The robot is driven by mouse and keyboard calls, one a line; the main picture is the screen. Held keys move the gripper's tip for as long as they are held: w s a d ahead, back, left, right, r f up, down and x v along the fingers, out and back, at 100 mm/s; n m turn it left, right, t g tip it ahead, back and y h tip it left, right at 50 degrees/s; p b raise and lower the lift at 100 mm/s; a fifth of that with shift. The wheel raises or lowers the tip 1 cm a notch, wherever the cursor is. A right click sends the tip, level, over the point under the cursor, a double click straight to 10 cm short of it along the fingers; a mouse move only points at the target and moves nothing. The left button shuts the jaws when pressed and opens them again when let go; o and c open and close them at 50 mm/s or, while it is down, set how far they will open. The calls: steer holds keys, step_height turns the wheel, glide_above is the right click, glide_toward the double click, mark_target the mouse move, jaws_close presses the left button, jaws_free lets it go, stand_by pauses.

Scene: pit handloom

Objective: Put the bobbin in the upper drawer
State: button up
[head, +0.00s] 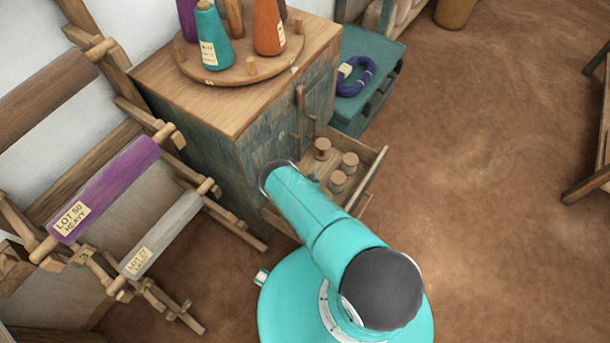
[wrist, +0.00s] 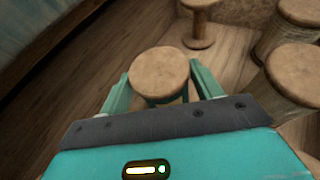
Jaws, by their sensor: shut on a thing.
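In the wrist view my gripper (wrist: 159,88) is shut on a wooden bobbin (wrist: 158,68), with one teal finger on each side of it. The bobbin's pale round top faces the camera. Bare wooden boards lie around it, and I cannot tell whether its base touches them. In the head view a wooden drawer (head: 376,176) stands pulled out of the blue-green cabinet (head: 217,143), with several bobbins (head: 349,162) in it.
Other bobbins (wrist: 295,72) stand close to the right of my gripper and beyond it. On the cabinet top is a round rack with thread cones (head: 213,40). A teal box (head: 372,50) with a purple coil stands behind. Cloth rolls (head: 105,190) are at left.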

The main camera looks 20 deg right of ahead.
steer(key=o, duration=1.1)
steer(key=shift+s+f, duration=0.1)
steer(key=shift+f, duration=0.1)
steer(key=shift+c, duration=0.2)
steer(key=shift+f, duration=0.1)
steer(key=shift+s, duration=0.1)
steer(key=shift+r, duration=0.3)
steer(key=v, duration=1.2)
steer(key=shift+r, duration=0.1)
